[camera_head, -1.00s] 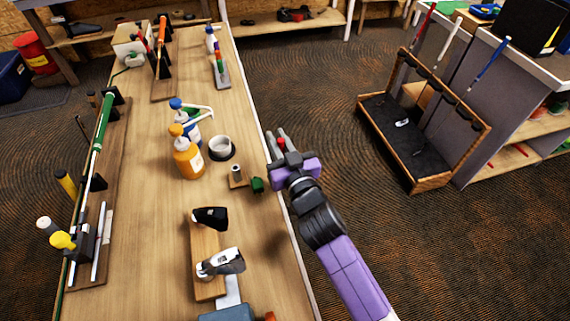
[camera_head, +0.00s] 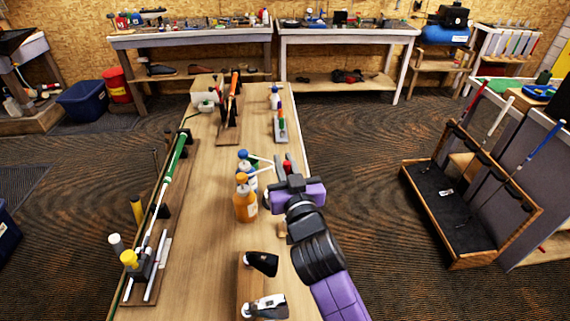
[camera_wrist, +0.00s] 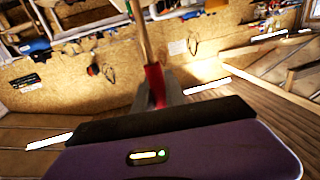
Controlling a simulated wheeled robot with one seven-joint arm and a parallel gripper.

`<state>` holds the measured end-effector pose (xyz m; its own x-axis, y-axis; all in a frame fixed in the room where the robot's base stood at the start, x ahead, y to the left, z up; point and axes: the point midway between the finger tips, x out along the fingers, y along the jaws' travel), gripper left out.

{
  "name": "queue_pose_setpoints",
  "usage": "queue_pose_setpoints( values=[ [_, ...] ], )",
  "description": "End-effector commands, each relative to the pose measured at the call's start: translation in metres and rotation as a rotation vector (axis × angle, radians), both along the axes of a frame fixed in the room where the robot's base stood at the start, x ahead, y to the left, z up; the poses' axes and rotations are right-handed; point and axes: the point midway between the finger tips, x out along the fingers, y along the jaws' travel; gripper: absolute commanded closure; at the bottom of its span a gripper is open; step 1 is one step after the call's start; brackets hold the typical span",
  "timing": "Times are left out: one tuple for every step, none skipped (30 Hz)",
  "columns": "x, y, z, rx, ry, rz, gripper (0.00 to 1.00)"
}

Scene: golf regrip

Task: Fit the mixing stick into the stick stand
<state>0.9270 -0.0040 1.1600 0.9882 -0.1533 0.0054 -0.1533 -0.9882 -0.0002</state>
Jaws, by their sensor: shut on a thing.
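My gripper (camera_head: 286,172) is over the right side of the long wooden bench and is shut on the mixing stick. The stick's red end (camera_head: 287,166) shows between the fingers. In the wrist view the stick has a red part (camera_wrist: 155,85) at the fingers and a thin wooden shaft (camera_wrist: 138,35) running up out of the picture. A small tan piece (camera_head: 282,230), seemingly the edge of the stick stand, shows just left of my wrist. The rest of the stand is hidden behind my arm.
An orange bottle (camera_head: 245,203) and a blue-capped pump bottle (camera_head: 248,172) stand close left of my gripper. Club heads on a wooden block (camera_head: 248,284) lie nearer. A green-gripped club (camera_head: 175,160) lies along the left side. The bench middle (camera_head: 205,190) is clear.

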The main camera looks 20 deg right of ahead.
Motion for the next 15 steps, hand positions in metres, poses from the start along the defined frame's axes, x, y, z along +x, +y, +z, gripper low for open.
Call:
queue_pose_setpoints(
  values=[
    [0.000, 0.000, 0.000, 0.000, -0.001, 0.000, 1.00],
    [0.000, 0.000, -0.001, 0.000, -0.001, 0.000, 1.00],
    [0.000, 0.000, -0.001, 0.000, -0.001, 0.000, 1.00],
    [0.000, 0.000, -0.001, 0.000, -0.002, 0.000, 1.00],
    [0.000, 0.000, -0.002, 0.000, -0.002, 0.000, 1.00],
    [0.000, 0.000, -0.005, 0.000, -0.001, 0.000, 1.00],
    [0.000, 0.000, -0.007, 0.000, -0.001, 0.000, 1.00],
    [0.000, 0.000, -0.009, 0.000, -0.001, 0.000, 1.00],
    [0.000, 0.000, -0.012, 0.000, -0.001, 0.000, 1.00],
    [0.000, 0.000, -0.014, 0.000, -0.001, 0.000, 1.00],
    [0.000, 0.000, -0.017, 0.000, -0.001, 0.000, 1.00],
    [0.000, 0.000, -0.021, 0.000, -0.001, 0.000, 1.00],
    [0.000, 0.000, -0.023, 0.000, -0.001, 0.000, 1.00],
    [0.000, 0.000, -0.026, 0.000, -0.001, 0.000, 1.00],
    [0.000, 0.000, -0.030, 0.000, -0.001, 0.000, 1.00]
  ],
)
